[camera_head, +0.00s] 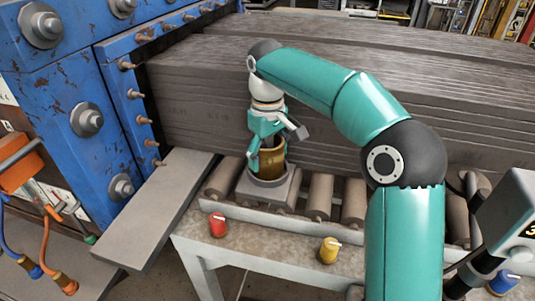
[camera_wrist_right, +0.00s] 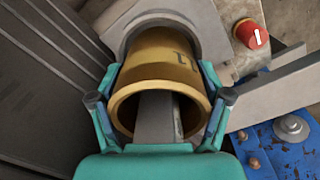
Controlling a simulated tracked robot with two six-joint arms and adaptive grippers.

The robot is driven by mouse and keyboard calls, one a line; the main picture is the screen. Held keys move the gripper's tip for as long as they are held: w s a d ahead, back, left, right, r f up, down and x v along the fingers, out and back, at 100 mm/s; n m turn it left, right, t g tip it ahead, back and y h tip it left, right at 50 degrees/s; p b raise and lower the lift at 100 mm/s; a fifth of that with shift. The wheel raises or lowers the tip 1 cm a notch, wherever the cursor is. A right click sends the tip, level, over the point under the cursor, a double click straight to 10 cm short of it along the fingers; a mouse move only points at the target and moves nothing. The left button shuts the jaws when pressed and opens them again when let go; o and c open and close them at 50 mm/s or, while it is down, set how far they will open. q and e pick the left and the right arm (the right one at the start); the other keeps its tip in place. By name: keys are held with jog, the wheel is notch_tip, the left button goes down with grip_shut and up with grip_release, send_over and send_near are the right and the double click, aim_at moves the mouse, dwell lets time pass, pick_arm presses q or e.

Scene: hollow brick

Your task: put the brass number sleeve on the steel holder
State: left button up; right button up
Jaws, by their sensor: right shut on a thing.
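The brass number sleeve (camera_head: 272,160) is upright at the steel holder (camera_head: 268,188), which stands on the rollers. My right gripper (camera_head: 271,138) comes down from above and is shut on the sleeve. In the right wrist view, the fingers grip both sides of the sleeve (camera_wrist_right: 155,62), and dark number marks show on its wall. A grey bar shows inside the sleeve's open end, and the holder's grey round rim (camera_wrist_right: 130,35) surrounds its far end. Whether the sleeve is fully seated I cannot tell. My left gripper is not in view.
A roller bench carries red (camera_head: 217,224), yellow (camera_head: 329,250) and blue (camera_head: 503,283) knobs along its front. A blue bolted press frame (camera_head: 75,90) stands at left, with a grey plate (camera_head: 160,205) beside it. Stacked grey slabs (camera_head: 400,110) fill the back.

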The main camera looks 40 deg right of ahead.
jog(key=shift+f, duration=0.2)
jog(key=o, duration=1.7)
